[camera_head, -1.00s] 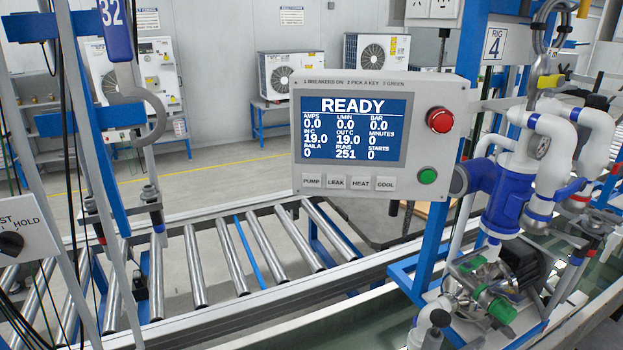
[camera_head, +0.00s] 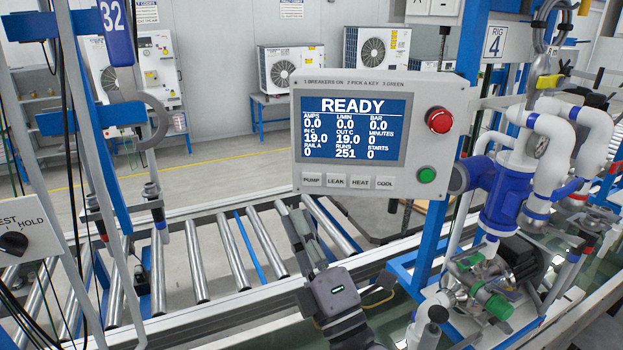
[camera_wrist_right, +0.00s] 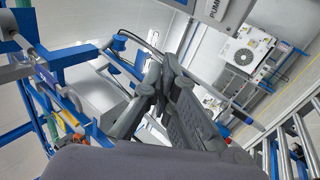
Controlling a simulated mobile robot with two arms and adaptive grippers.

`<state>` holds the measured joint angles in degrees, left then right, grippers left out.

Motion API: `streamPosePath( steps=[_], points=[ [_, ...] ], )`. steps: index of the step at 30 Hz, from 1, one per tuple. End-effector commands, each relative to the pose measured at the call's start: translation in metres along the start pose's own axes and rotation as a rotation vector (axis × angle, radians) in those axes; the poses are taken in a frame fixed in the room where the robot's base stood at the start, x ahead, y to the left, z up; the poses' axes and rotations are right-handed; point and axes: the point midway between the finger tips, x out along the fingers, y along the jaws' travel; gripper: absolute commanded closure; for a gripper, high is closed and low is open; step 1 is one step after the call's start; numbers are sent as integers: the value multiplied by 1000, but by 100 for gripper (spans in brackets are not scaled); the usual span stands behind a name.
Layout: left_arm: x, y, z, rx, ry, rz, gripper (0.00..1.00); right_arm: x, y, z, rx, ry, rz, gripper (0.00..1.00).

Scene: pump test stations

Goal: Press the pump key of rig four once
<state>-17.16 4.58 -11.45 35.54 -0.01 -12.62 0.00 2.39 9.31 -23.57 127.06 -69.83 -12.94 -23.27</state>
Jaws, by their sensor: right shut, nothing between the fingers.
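The control panel of rig four (camera_head: 380,140) faces me in the head view, its screen (camera_head: 353,128) reading READY. The pump key (camera_head: 312,181) is the leftmost of the pale keys along the panel's lower edge; LEAK, HEAT and COOL are to its right. The "RIG 4" sign (camera_head: 495,42) hangs at upper right. My right gripper (camera_head: 296,214) is shut and empty, just below the pump key and apart from it in the picture. In the right wrist view the shut fingers (camera_wrist_right: 163,70) point up toward the panel's corner (camera_wrist_right: 217,10), where part of the word PUMP shows. My left gripper is not in view.
A red button (camera_head: 439,120) and a green button (camera_head: 427,175) are on the panel's right side. Pipes and a blue pump body (camera_head: 500,195) crowd the right. A roller conveyor (camera_head: 200,265) runs below the panel. A TEST/HOLD switch box (camera_head: 15,240) is at far left.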

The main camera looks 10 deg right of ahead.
Motion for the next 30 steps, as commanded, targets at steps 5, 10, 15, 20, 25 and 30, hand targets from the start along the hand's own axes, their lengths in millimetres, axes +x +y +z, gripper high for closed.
streamPosePath(
  steps=[5, 10, 15, 20, 25, 30],
  points=[
    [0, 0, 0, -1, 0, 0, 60, 1, 4, -1, -11, 6, 10, 100],
    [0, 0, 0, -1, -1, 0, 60, 1, 3, -1, -9, 5, 8, 100],
    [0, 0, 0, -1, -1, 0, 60, 5, -1, 2, -9, 5, 7, 100],
    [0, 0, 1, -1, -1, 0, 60, 18, -10, 12, -10, 5, 8, 100],
    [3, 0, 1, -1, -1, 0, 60, 36, -23, 24, -11, 4, 8, 100],
    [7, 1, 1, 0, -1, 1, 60, 50, -34, 35, -9, 4, 7, 100]
  ],
)
